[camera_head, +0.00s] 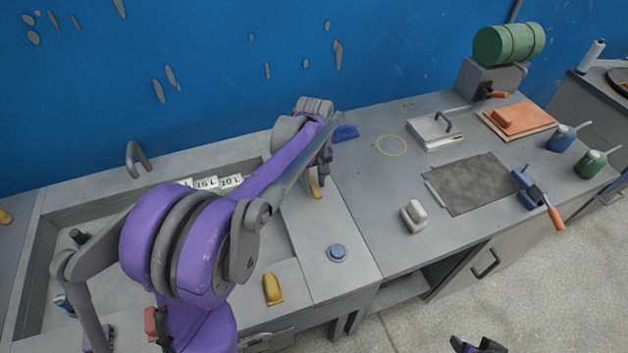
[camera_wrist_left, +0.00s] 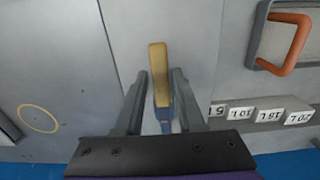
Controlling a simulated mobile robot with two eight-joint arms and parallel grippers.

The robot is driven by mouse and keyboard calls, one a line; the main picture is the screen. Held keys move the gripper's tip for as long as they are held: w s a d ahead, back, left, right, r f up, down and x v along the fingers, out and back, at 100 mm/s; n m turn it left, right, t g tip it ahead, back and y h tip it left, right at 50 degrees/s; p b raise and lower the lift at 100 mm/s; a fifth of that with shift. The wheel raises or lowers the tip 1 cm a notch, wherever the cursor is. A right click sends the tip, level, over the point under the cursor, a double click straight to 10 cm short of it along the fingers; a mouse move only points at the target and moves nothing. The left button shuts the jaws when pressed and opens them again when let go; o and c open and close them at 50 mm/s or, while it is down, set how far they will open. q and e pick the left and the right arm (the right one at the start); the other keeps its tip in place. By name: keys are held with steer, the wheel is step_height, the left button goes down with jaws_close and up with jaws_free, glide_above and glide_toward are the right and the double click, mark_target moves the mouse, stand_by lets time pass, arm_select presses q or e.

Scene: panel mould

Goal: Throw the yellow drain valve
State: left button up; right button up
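The yellow drain valve handle (camera_head: 316,187) stands on the bench deck beside the sink, under my left gripper (camera_head: 322,165). In the left wrist view the yellow handle (camera_wrist_left: 158,75) points away between the two fingers of my left gripper (camera_wrist_left: 160,85). The fingers are apart, one on each side, with a narrow gap visible on both sides of the handle. The lower part of the valve is bluish and partly hidden by the gripper. My right gripper (camera_head: 478,346) shows only at the bottom edge of the head view, cut off, over the floor.
A sink (camera_head: 40,250) with white volume tags (camera_head: 207,183) lies left, partly behind my arm. A blue knob (camera_head: 337,253) and a yellow block (camera_head: 272,289) sit near the front. A grey mat (camera_head: 470,184), white block (camera_head: 413,216) and orange-handled clamp (camera_head: 540,200) lie right.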

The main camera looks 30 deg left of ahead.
arm_select(q)
jaws_close()
stand_by(1.1)
